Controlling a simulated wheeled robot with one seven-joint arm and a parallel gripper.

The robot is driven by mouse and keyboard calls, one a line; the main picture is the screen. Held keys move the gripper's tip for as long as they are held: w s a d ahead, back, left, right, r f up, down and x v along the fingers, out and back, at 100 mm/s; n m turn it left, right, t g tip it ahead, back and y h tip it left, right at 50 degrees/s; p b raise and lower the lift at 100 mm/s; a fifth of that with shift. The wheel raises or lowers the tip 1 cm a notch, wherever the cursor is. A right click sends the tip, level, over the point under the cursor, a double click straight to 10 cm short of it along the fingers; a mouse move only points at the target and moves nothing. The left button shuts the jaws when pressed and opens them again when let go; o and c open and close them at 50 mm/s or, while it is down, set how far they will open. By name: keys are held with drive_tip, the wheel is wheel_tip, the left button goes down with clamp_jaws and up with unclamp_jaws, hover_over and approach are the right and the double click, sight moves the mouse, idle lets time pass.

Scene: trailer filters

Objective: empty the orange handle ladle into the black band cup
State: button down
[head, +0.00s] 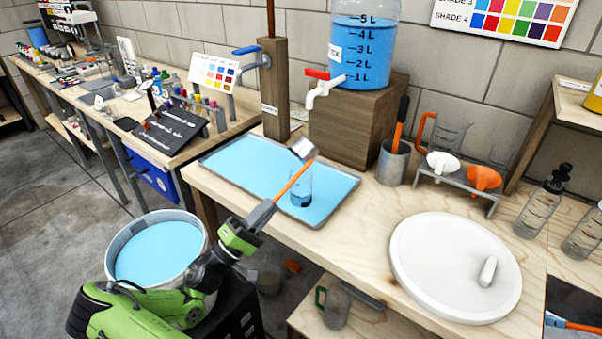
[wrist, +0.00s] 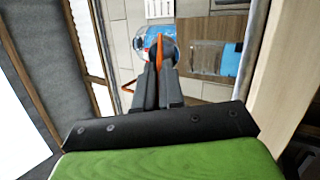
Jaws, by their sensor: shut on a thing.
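My gripper (head: 262,215) is shut on the orange handle of the ladle (head: 295,178). The handle crosses in front of the cup in the head view. The wrist view shows my closed fingers (wrist: 158,85) with the orange handle (wrist: 159,48) between them. The liquid level in the cup cannot be told.
The shallow tray (head: 333,211) lies on the wooden bench. A wooden block (head: 350,130) carries a blue water tank (head: 362,45) with a tap. A white round lid (head: 420,265) lies at right. A bucket of blue liquid (head: 112,273) stands below, beside my arm.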

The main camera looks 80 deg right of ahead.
drive_tip(key=shift+s+d+f+g+h, duration=0.25)
drive_tip(key=shift+f+g+h, duration=0.15)
drive_tip(key=shift+f, duration=0.3)
drive_tip(key=shift+s+d+f+g+h, duration=0.1)
drive_tip(key=shift+d+f+g+h, duration=0.15)
drive_tip(key=shift+f+h, duration=0.35)
idle(0.7)
drive_tip(key=shift+f, duration=0.1)
idle(0.7)
